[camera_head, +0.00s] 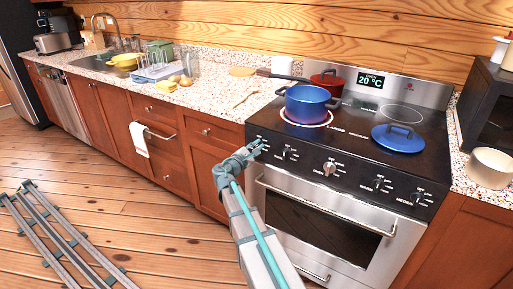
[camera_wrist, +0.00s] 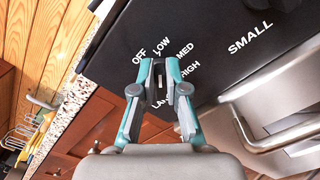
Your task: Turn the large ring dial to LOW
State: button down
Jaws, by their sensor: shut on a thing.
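The stove's control panel (camera_head: 331,168) carries a row of knobs. My gripper (camera_head: 255,147) is at the leftmost one, the large ring dial. In the wrist view my gripper (camera_wrist: 158,80) is shut on the large ring dial (camera_wrist: 158,77), with one finger on each side. OFF, LOW, MED and HIGH are printed around the dial, and the LARGE label is partly hidden by the fingers. The dial's long grip runs roughly upright in the wrist view, its top end towards LOW. The exact pointer is hard to make out.
A blue pot (camera_head: 307,104) stands on the front left ring, which has a pinkish glow at its edge. A red pot (camera_head: 326,82) is behind it. A blue lid (camera_head: 397,139) lies at the front right. The oven handle (camera_head: 322,207) runs below the panel.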

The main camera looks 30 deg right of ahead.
jog(key=c, duration=1.2)
grip_release()
jog(key=v, duration=1.2)
